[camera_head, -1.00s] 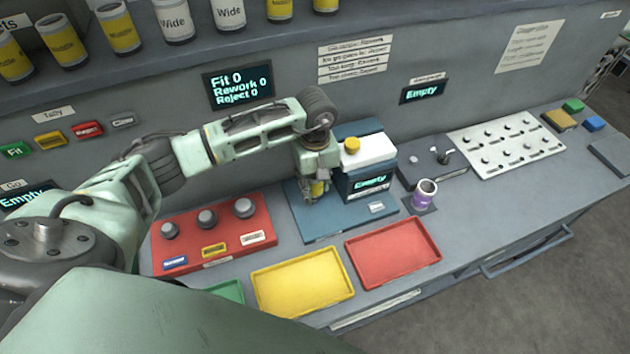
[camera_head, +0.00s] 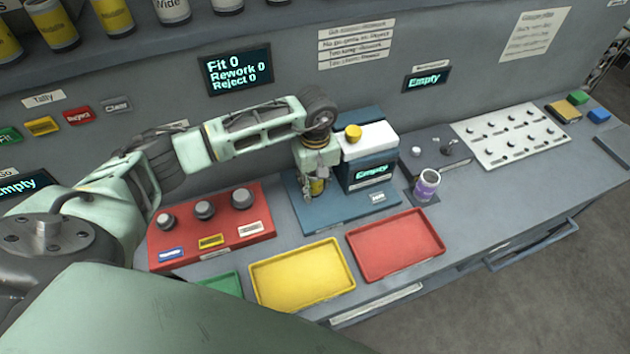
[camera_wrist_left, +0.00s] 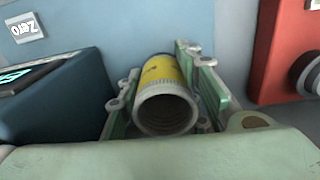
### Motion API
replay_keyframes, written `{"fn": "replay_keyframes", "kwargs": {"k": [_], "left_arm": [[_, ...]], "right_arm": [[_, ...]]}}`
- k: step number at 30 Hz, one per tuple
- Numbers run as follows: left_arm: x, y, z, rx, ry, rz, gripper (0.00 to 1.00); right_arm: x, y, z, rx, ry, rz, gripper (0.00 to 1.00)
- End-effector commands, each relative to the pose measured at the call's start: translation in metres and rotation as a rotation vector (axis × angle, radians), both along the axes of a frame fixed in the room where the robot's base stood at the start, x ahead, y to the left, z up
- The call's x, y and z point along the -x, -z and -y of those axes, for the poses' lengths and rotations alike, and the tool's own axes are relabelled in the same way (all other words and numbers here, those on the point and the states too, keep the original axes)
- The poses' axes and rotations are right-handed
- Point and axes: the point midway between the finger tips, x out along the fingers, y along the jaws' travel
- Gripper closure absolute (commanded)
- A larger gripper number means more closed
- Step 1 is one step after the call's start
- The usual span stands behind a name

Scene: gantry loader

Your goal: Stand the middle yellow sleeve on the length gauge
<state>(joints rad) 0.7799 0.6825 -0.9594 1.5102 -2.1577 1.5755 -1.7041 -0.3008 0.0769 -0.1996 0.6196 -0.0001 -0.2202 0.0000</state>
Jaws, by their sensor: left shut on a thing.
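My left gripper (camera_head: 317,188) is shut on a yellow sleeve (camera_head: 317,185) with pale ends. It holds the sleeve over the blue base plate (camera_head: 338,215) of the length gauge, left of the gauge's dark box (camera_head: 352,178). The gauge's screen reads "Empty". In the left wrist view, the sleeve (camera_wrist_left: 166,98) sits between the two green fingers, its open end toward the camera. The fingers hide much of it in the head view. I cannot tell whether its lower end touches the plate (camera_wrist_left: 125,22). My right gripper is not in view.
A red block with grey knobs (camera_head: 158,238) stands left of the gauge. A yellow tray (camera_head: 268,303) and a red tray (camera_head: 372,273) lie in front. Several sleeves, including a yellow one (camera_head: 112,14), stand on the shelf above.

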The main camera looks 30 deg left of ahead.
Motion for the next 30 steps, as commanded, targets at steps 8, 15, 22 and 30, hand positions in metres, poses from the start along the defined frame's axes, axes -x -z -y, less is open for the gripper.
{"fn": "replay_keyframes", "kwargs": {"k": [8,15,22,30], "left_arm": [[-0.0006,0.0006,-0.0001,0.000,0.000,0.001,1.00],[-0.0007,0.0021,0.0000,0.001,0.000,0.002,0.67],[-0.0004,0.0021,0.0000,0.000,0.000,0.001,0.47],[0.0004,0.0033,-0.0001,-0.001,0.000,-0.001,0.46]], "right_arm": [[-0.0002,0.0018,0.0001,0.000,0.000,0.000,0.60],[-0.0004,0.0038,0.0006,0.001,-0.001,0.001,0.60],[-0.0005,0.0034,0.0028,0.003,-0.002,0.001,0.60],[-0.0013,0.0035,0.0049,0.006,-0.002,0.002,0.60]]}}
